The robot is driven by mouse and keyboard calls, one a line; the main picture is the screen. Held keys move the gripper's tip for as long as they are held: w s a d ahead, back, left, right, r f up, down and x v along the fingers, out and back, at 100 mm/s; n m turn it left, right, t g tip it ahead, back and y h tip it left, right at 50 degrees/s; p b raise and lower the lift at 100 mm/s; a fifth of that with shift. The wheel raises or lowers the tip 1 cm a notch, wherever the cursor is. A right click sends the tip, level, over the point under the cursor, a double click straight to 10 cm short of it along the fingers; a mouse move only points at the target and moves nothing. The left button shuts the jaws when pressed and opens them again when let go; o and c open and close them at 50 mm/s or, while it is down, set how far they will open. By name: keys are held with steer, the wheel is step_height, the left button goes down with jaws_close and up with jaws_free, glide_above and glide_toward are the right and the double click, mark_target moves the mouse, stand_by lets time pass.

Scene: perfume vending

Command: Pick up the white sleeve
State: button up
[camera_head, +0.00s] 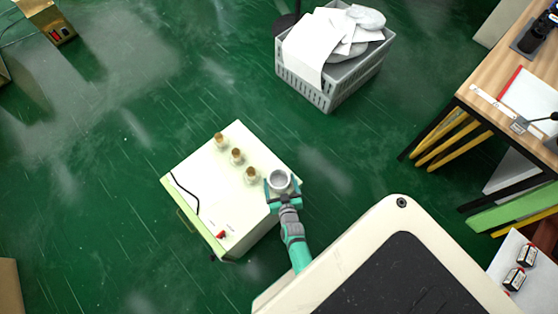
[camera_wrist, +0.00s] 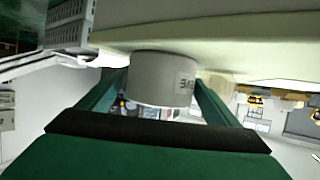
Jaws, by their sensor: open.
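The white sleeve (camera_head: 279,179) is a short round cylinder, open at the top. It stands upright near the right corner of the pale cabinet's top (camera_head: 230,198). My gripper (camera_head: 283,187) is open, with one finger on each side of the sleeve. In the wrist view the sleeve (camera_wrist: 160,80) lies between the two green fingers and bears a small printed label. Whether the fingers touch it, I cannot tell.
Three small bottles with brown caps (camera_head: 237,156) stand in a row left of the sleeve, the nearest close to my gripper. A black cable and a red switch (camera_head: 221,235) are on the cabinet. A grey crate (camera_head: 330,92) stands behind; a wooden table (camera_head: 485,85) is at right.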

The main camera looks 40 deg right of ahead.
mark_target(277, 173)
steer(key=shift+x, duration=2.15)
steer(key=c, duration=0.8)
